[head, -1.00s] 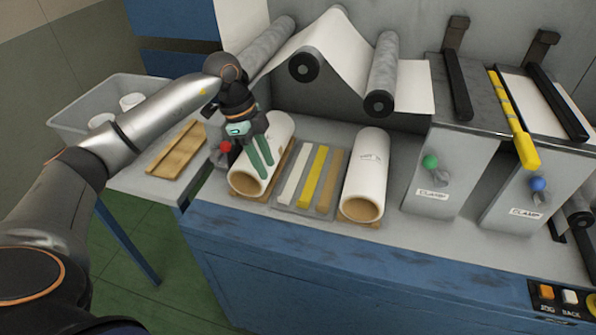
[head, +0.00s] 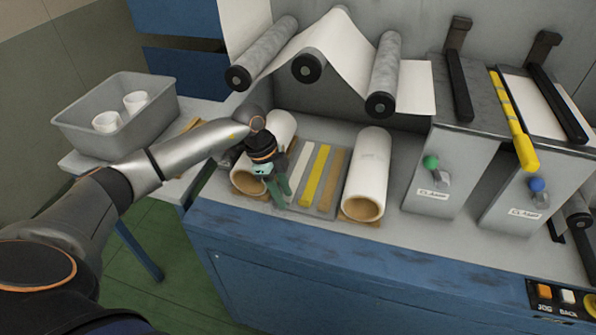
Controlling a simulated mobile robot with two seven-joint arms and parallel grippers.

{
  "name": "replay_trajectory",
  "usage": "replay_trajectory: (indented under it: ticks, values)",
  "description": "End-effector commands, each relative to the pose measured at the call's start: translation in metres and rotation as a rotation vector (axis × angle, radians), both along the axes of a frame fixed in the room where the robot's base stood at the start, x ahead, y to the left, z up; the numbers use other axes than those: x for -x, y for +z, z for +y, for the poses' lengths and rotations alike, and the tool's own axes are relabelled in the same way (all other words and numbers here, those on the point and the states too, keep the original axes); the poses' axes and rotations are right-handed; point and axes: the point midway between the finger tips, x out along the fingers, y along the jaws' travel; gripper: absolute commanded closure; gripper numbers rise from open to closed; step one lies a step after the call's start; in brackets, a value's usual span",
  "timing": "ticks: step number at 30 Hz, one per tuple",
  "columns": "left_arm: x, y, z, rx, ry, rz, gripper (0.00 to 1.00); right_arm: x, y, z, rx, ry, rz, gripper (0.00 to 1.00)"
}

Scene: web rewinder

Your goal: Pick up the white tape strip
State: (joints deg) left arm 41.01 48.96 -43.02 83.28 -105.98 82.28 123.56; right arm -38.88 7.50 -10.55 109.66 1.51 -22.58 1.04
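The white tape strip (head: 300,163) lies on a grey tray (head: 311,210), to the left of a yellow strip (head: 314,177) and a tan strip (head: 332,181). My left gripper (head: 281,191) points down at the left edge of the tray, close beside the white strip and in front of the left paper roll. Its green fingers overlap in this view, so I cannot tell the gap between them or whether they touch the strip. The near end of the white strip is partly covered by the gripper. My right gripper is not in view.
White paper rolls on tan cradles flank the tray, one on the left (head: 281,129) and one on the right (head: 368,178). A grey bin (head: 150,117) with two white cores stands at the far left. Clamp stations with a green knob (head: 430,162) and a blue knob stand to the right.

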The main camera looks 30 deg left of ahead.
Motion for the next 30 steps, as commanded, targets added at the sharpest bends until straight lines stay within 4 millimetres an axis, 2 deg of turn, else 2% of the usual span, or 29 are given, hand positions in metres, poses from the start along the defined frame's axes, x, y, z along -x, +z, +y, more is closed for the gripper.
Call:
replay_trajectory:
  ticks: [2,12,30]
  values:
    - [0.0,0.0003,-0.0001,0.0,0.0,0.0,0.64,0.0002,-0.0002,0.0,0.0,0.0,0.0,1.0]
    - [0.0,0.0007,-0.0001,0.001,0.0,0.0,1.0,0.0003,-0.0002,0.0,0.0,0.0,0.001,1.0]
    - [-0.0001,0.0009,0.0,0.001,0.0,0.0,1.0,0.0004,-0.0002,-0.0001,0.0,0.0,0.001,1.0]
